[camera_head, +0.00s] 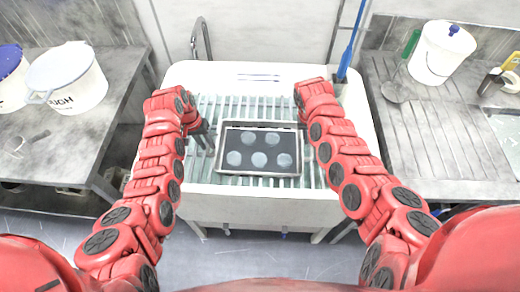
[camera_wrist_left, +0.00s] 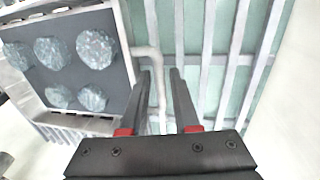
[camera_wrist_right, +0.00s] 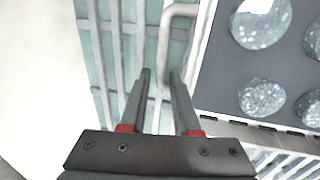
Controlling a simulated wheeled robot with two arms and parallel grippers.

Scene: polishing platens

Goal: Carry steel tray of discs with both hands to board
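The steel tray (camera_head: 260,174) lies flat on the slatted rack over the white sink, with several pale round discs (camera_head: 258,159) on its dark inside. My left gripper (camera_head: 207,138) is at the tray's left side. In the left wrist view, its fingers (camera_wrist_left: 163,72) are apart, with the tray's bent handle (camera_wrist_left: 152,52) running between them. In the right wrist view, my right gripper (camera_wrist_right: 160,73) is also open, with the other handle (camera_wrist_right: 166,32) between its fingers. My right gripper is mostly hidden by its arm in the head view. I cannot make out the board for certain.
The sink (camera_head: 270,208) has raised white rims around the rack (camera_head: 240,104). A tap (camera_head: 202,38) and a blue-handled brush (camera_head: 351,45) stand at its back. White buckets (camera_head: 68,78) are on the left bench; another bucket (camera_head: 441,55) and a ladle (camera_head: 395,92) are on the right bench.

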